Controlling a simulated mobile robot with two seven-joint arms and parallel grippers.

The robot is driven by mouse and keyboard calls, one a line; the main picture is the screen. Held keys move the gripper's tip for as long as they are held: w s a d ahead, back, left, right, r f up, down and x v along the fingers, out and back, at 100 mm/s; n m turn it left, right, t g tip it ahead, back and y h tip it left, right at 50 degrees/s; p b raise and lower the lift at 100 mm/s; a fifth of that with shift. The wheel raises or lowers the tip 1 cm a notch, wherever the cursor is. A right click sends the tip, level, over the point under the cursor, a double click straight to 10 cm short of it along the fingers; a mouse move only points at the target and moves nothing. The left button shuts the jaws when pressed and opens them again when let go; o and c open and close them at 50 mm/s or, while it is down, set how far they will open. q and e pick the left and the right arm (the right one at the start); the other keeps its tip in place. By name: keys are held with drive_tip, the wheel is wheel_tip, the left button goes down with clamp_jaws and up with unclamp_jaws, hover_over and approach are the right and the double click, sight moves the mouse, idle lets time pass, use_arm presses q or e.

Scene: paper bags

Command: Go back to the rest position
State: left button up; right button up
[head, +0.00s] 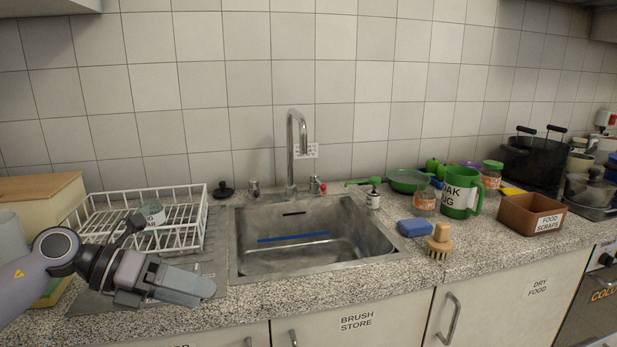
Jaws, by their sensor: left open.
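My left gripper (190,284) comes in from the left edge, over the ribbed drainboard (218,240) in front of the white wire dish rack (205,215). Its fingers point right, towards the sink's left edge. It is open, though the gap between the fingers is hard to see from here. I see nothing held in it. My right gripper is not in view.
The sink (300,255) with its tall tap (291,150) is right of my gripper. A blue sponge (414,228), a brush (439,241), a green mug (460,190) and a brown food scraps box (530,214) stand on the right counter. The front counter strip is clear.

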use_arm(q)
drive_tip(key=s+d+f+n+t+h, duration=0.2)
drive_tip(key=d+n+t+h, duration=0.1)
drive_tip(key=d+n+h, duration=0.3)
drive_tip(key=s+a+f+n+t+y+p, duration=0.1)
drive_tip(key=s+f+n+t+y, duration=0.2)
drive_tip(key=f+n+t+y, duration=0.65)
drive_tip(key=s+a+f+n+y+p, duration=0.1)
drive_tip(key=s+a+f+n+y, duration=0.35)
drive_tip(key=n, duration=1.05)
drive_tip(key=s+f+n+g+y, duration=0.1)
drive_tip(key=s+f+n+g, duration=0.4)
drive_tip(key=s+f, duration=0.5)
wheel_tip(320, 180, down, 4)
drive_tip(key=shift+s+d+r+n+y, duration=0.2)
drive_tip(key=shift+s+d+n+y, duration=0.2)
drive_tip(key=shift+n, duration=0.75)
